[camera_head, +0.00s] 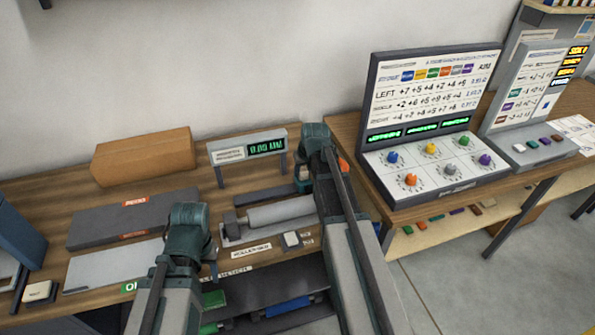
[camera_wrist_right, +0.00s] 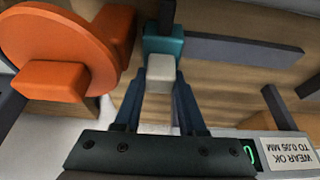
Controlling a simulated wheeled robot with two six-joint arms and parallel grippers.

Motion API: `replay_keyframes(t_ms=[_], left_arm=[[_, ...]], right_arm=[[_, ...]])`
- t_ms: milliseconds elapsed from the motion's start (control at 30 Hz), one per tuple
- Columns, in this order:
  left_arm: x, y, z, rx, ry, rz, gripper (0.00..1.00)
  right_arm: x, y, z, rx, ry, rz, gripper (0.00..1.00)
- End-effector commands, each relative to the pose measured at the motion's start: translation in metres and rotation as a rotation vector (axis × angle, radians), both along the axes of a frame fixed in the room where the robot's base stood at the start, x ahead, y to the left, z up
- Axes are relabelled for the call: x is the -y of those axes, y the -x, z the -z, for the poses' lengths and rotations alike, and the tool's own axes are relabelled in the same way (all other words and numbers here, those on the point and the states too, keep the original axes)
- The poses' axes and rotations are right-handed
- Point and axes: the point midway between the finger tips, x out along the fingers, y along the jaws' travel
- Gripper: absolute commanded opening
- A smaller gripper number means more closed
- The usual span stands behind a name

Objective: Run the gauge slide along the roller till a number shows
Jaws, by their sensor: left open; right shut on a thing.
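The gauge slide is a teal block (camera_wrist_right: 163,48) with a pale grip on a dark rail (camera_wrist_right: 240,52) in the right wrist view. My right gripper (camera_wrist_right: 160,85) is shut on the pale grip. In the head view my right gripper (camera_head: 308,172) is at the right end of the rail, and my arm hides most of the slide. The grey roller (camera_head: 280,213) lies in its holder in front of the rail. The gauge display (camera_head: 266,146) stands behind, with green characters that look like 0.00 MM. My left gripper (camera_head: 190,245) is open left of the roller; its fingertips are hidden.
An orange wheel (camera_wrist_right: 60,50) is beside the slide in the right wrist view. A white button block (camera_head: 292,240) sits before the roller. A dark grey panel (camera_head: 120,220) and an orange-brown box (camera_head: 142,157) lie left. A console (camera_head: 440,180) stands right.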

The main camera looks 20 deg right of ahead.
Motion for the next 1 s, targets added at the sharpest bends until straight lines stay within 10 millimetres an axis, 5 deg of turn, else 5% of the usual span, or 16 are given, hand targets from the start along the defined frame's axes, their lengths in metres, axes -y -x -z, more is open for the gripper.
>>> replay_keyframes(t_ms=[233,267,433,1000], left_arm=[[0.0,0.0,-0.0003,0.0,0.0,0.0,0.5],[0.0,0.0,-0.0003,0.0,0.0,0.0,0.5],[0.0,0.0,-0.0003,0.0,0.0,0.0,0.5],[0.0,0.0,-0.0002,0.0,0.0,0.0,0.5]], right_arm=[[0.0043,0.0001,-0.0002,-0.001,0.007,0.003,0.0],[0.0045,0.0001,-0.0003,-0.001,0.007,0.003,0.42],[0.0042,0.0,-0.0002,-0.001,0.007,0.003,0.7],[-0.0036,-0.0005,-0.0002,-0.001,0.008,0.001,0.7]])
